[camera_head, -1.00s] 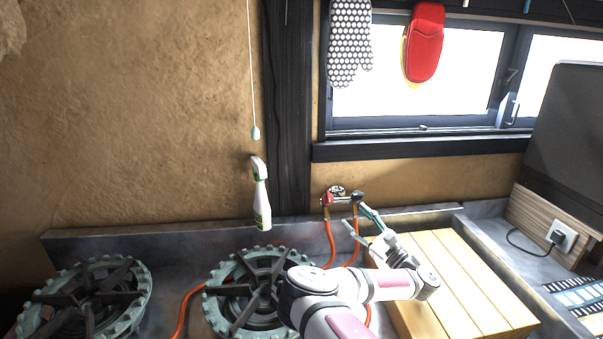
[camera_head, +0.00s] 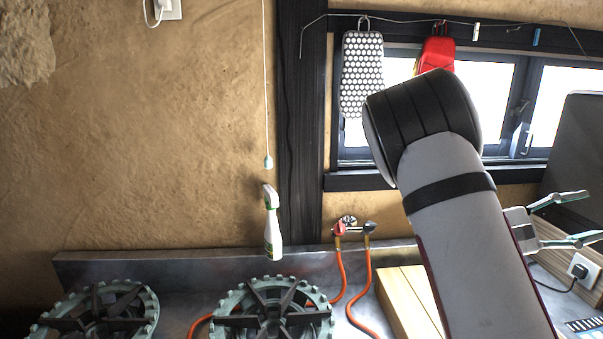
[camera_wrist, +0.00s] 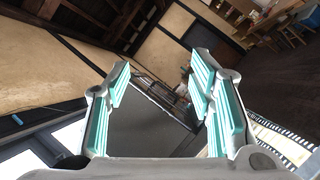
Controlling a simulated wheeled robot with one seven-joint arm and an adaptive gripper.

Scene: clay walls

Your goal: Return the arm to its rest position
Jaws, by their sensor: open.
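My arm (camera_head: 465,220) is folded up large across the right half of the head view. It hides part of the window and most of the wooden board. My gripper (camera_head: 590,217) is at the right edge of the head view, pointing right, with its two fingers spread and nothing between them. In the wrist view my gripper (camera_wrist: 160,95) also shows open and empty, its green-padded fingers apart. A dark flat panel (camera_wrist: 150,130) shows beyond and between the fingers there, apart from them as far as I can tell.
Two gas burners (camera_head: 270,312) stand on the counter at the left. A white spray bottle (camera_head: 272,225) is by the wall. The slatted wooden board (camera_head: 405,300) lies behind my arm. A dark screen-like panel (camera_head: 575,150) stands at the right, near the gripper. Mitts hang above.

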